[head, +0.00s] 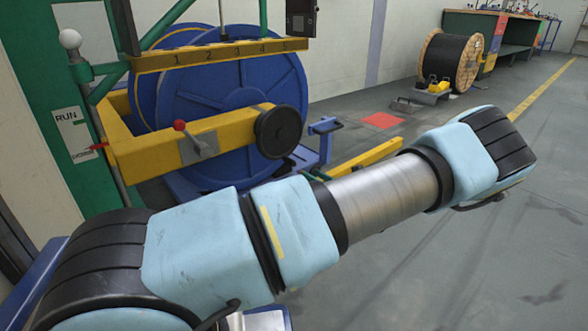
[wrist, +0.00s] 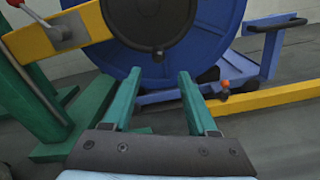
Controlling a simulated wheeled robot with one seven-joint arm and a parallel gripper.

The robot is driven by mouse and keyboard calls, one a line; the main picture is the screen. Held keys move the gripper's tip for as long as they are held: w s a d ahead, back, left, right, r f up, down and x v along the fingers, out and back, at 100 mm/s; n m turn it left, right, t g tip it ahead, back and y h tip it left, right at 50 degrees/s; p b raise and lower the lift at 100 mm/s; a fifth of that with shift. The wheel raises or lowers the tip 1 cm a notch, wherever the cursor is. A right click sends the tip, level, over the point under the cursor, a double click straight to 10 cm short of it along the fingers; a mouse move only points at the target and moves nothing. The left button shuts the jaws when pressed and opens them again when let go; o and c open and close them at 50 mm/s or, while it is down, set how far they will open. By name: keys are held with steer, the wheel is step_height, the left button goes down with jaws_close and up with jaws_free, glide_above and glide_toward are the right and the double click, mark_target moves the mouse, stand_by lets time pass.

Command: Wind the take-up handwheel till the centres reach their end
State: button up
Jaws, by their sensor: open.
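The take-up handwheel (head: 278,132) is a black disc at the right end of a yellow arm (head: 225,137), in front of a large blue reel (head: 225,90). In the wrist view the handwheel (wrist: 150,18) is at the top, cut off by the frame, with a small dark grip (wrist: 158,55) at its lower rim. My gripper (wrist: 160,76) is open and empty; its two teal fingers point towards the area just below the wheel, apart from it.
A red-knobbed lever (head: 195,137) sits on the yellow arm. A RUN plate (head: 75,135) is on the green post at left. A blue bracket (head: 323,127) and a yellow floor rail (head: 365,157) lie right of the wheel.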

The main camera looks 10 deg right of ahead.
mark_target(295, 164)
steer(key=b+x, duration=0.3)
steer(key=x, duration=0.5)
steer(key=shift+w+a+f, duration=0.1)
steer(key=shift+w+a, duration=0.1)
steer(key=shift+w, duration=0.05)
steer(key=shift+w+a+b, duration=0.35)
steer(key=shift+w, duration=0.2)
steer(key=shift+c, duration=0.4)
jaws_close()
